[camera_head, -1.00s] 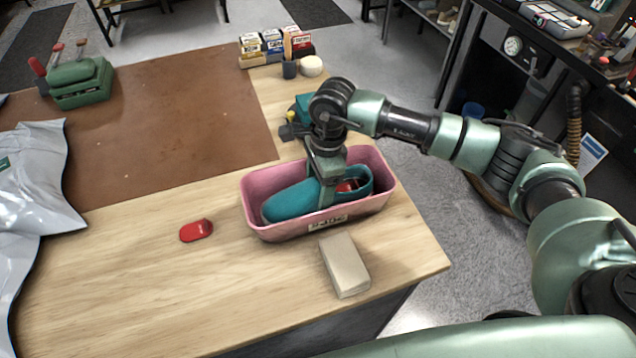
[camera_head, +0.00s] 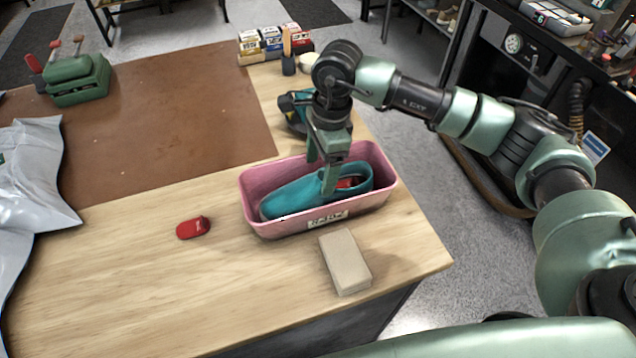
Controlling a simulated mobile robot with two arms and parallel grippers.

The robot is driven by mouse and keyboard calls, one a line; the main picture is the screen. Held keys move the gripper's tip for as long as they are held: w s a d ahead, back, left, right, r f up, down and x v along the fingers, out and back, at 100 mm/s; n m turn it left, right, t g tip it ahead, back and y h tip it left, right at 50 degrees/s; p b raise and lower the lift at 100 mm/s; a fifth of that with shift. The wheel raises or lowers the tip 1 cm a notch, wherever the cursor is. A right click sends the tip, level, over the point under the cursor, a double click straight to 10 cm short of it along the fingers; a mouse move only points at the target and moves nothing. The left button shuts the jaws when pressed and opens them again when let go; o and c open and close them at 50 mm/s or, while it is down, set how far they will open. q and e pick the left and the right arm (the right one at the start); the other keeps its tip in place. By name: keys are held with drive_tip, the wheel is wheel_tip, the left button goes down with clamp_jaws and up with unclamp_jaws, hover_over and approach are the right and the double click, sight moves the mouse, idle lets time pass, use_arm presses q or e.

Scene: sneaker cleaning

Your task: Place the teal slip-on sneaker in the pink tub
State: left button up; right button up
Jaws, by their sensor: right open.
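The teal slip-on sneaker (camera_head: 292,197) lies inside the pink tub (camera_head: 262,230), its toe to the left and its opening to the right. A red patch shows in the sneaker's opening. The tub stands near the right end of the wooden table. My right gripper (camera_head: 320,178) is open above the sneaker, its fingers pointing down at the opening end. One finger is in front of the sneaker's near side and the other is toward its far side; whether they touch it I cannot tell. My left gripper is not in view.
A beige block (camera_head: 345,262) lies just in front of the tub. A small red object (camera_head: 193,228) lies to its left. A grey bag (camera_head: 35,185) and a brown mat (camera_head: 165,125) cover the left side.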

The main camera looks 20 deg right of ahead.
wheel_tip(320, 180, up, 7)
drive_tip(key=b, duration=0.1)
drive_tip(key=shift+d+b, duration=0.4)
drive_tip(key=shift+d, duration=0.05)
drive_tip(key=shift+s, duration=0.1)
